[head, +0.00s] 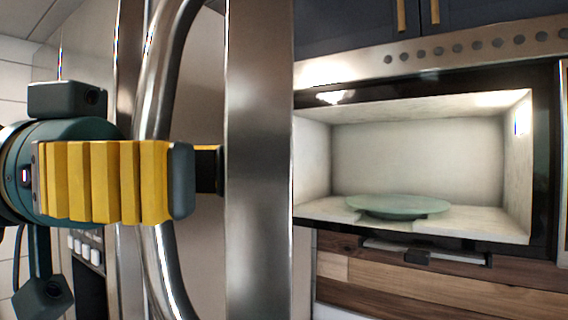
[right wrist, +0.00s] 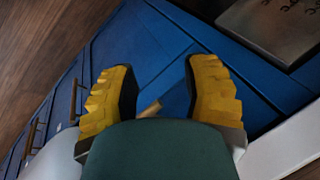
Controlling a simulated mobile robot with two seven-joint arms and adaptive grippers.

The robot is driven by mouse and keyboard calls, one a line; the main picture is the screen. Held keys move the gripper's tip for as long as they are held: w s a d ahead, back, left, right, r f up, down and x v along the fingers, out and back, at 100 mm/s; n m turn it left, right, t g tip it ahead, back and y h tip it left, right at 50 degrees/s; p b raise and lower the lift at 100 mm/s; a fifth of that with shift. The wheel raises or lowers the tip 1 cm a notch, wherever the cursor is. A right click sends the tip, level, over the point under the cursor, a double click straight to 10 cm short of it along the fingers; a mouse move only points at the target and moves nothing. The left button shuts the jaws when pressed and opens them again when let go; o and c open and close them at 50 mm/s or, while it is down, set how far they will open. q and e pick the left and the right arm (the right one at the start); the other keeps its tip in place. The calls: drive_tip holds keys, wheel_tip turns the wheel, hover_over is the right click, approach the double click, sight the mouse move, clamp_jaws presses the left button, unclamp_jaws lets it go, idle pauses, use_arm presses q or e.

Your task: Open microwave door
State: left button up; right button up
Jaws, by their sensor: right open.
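The microwave (head: 545,150) stands open in the head view, its lit cavity showing a round glass turntable (head: 395,205). Its steel door (head: 258,160) is swung out toward me, seen nearly edge-on. The curved steel door handle (head: 157,95) is left of that edge. My left gripper (head: 195,170) is at the middle of the handle, one yellow finger crossing in front of it. The other finger is mostly hidden, so its grip cannot be told. In the right wrist view my right gripper (right wrist: 160,88) is open, with nothing held between its fingers.
Dark blue upper cabinets (head: 350,22) hang above the microwave. Wooden drawer fronts or panels (head: 390,282) lie below it. In the right wrist view, blue cabinet fronts (right wrist: 150,45) with brass handles and a wooden floor (right wrist: 45,40) show.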

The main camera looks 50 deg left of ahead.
use_arm(q)
drive_tip(key=v, duration=1.1)
idle(0.3)
clamp_jaws()
drive_tip(key=shift+w, duration=0.1)
